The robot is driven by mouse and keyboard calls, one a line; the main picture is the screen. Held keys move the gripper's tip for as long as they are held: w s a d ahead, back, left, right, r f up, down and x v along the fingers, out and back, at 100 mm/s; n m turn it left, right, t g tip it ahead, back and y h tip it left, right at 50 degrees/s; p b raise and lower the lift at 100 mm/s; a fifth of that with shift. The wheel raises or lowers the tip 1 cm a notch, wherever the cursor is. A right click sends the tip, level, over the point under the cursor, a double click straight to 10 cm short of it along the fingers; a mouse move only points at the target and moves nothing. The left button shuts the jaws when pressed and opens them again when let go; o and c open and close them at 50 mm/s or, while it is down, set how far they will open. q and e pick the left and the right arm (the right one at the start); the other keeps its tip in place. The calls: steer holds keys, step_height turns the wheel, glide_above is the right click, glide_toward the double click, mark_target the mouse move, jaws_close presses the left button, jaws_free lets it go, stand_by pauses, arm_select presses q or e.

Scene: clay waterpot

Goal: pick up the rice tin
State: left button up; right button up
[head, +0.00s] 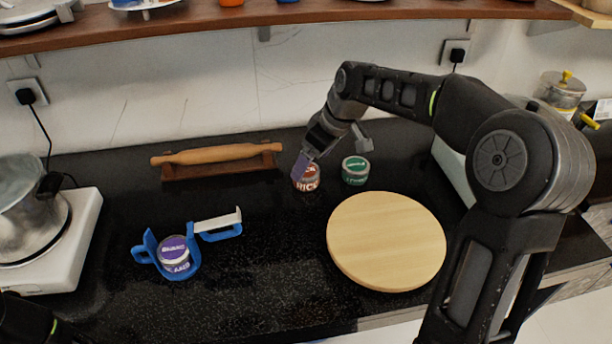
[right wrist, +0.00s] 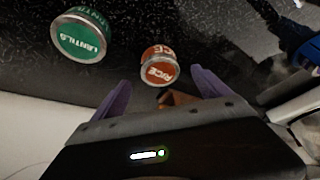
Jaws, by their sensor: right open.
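The rice tin (head: 306,180) is a small round tin with an orange-red label, on the black counter near the back. My right gripper (head: 318,158) is just above and beside it, open, with a purple finger overlapping part of the tin from this angle. In the right wrist view, the rice tin (right wrist: 159,68) shows between and slightly beyond the two spread purple fingers (right wrist: 161,92). Contact cannot be told. My left gripper is not in view.
A green lentils tin (head: 355,170) stands close right of the rice tin. A round wooden board (head: 386,242) lies in front. A rolling pin on a stand (head: 218,155) is at the back left. A blue holder (head: 146,248) contains a purple-labelled tin (head: 174,254). A shelf (head: 300,14) runs above.

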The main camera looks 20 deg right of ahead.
mark_target(306, 176)
steer(key=shift+x, duration=2.65)
steer(key=shift+c, duration=0.6)
steer(key=shift+r, duration=0.1)
steer(key=c, duration=1.6)
